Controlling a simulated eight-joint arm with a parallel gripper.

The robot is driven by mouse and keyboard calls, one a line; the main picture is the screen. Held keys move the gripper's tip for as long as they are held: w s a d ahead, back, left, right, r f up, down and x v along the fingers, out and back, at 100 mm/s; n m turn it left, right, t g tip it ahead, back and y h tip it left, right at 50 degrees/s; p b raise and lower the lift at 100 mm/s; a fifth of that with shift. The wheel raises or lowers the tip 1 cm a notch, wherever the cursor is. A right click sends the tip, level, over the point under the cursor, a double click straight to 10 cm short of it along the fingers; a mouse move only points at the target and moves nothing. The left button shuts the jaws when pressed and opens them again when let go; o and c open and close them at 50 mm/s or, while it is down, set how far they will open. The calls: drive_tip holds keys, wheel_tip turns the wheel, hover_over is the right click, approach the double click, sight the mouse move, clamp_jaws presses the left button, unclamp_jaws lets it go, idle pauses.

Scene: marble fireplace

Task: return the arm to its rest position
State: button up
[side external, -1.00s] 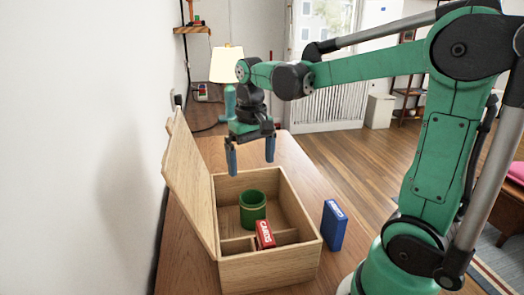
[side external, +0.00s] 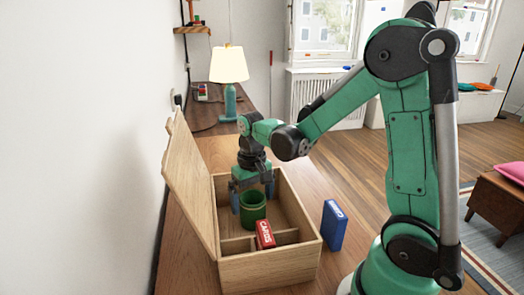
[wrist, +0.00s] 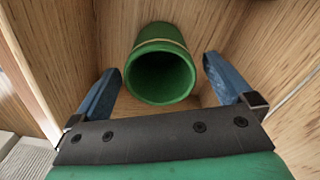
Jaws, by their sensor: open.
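My gripper (side external: 252,200) is lowered into the open wooden box (side external: 272,268). Its two blue fingers are apart, on either side of the green cup (side external: 254,213). In the wrist view the cup (wrist: 160,62) stands between and ahead of the fingertips of my gripper (wrist: 162,80), with a visible gap at each side. Nothing is clamped. The cup's hollow opening faces the wrist camera, and a thin tan band runs around it. My arm is bent, reaching down over the box.
A red card box (side external: 265,234) leans in a front compartment of the wooden box. A blue card box (side external: 333,226) stands on the table (side external: 188,270) to its right. The raised lid (side external: 190,185) is at the left near the wall. A lamp (side external: 229,66) stands behind.

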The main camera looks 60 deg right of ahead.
wheel_tip(320, 180, up, 18)
drive_tip(key=d+f, duration=0.2)
drive_tip(key=d, duration=0.8)
drive_tip(key=d+f, duration=0.2)
drive_tip(key=d, duration=0.7)
drive_tip(key=shift+s+d+f, duration=0.35)
drive_tip(key=shift+d, duration=0.05)
